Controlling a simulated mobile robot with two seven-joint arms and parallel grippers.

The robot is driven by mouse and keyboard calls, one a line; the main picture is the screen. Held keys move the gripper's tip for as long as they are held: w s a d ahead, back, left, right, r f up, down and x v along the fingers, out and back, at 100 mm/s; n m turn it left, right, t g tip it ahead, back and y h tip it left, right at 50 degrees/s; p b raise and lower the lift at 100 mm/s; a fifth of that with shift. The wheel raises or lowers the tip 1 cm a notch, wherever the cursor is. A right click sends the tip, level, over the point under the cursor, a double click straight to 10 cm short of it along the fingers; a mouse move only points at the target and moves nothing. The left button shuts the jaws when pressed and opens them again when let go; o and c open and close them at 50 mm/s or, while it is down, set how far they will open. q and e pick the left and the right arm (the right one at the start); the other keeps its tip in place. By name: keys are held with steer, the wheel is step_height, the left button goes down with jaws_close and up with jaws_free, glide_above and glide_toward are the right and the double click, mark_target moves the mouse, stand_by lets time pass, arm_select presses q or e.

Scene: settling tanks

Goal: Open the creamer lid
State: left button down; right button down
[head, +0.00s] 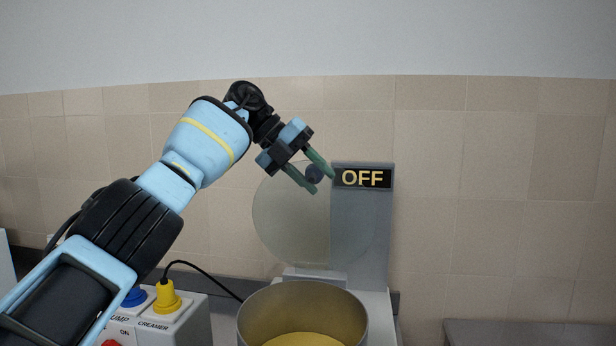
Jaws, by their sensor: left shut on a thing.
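The creamer (254,312) is a round metal pot at the bottom centre, open at the top, with yellow liquid (305,340) inside. Its lid (285,222) is a translucent round disc. It stands upright behind the pot's mouth, clear of the rim, partly in front of the grey post. My left gripper (322,184) reaches in from the upper left. Its green fingers are shut on the dark lid knob (314,174) near the lid's top edge. My right gripper is out of view.
A grey post (365,235) with an "OFF" sign (362,178) rises behind the pot. A control box (185,325) labelled "CREAMER" carries a yellow plug (166,298) with a black cable, left of the pot. A grey surface (530,333) lies at lower right. The tiled wall is behind.

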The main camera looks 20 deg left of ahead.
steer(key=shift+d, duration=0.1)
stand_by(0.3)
arm_select(q)
steer(key=c, duration=1)
jaws_free()
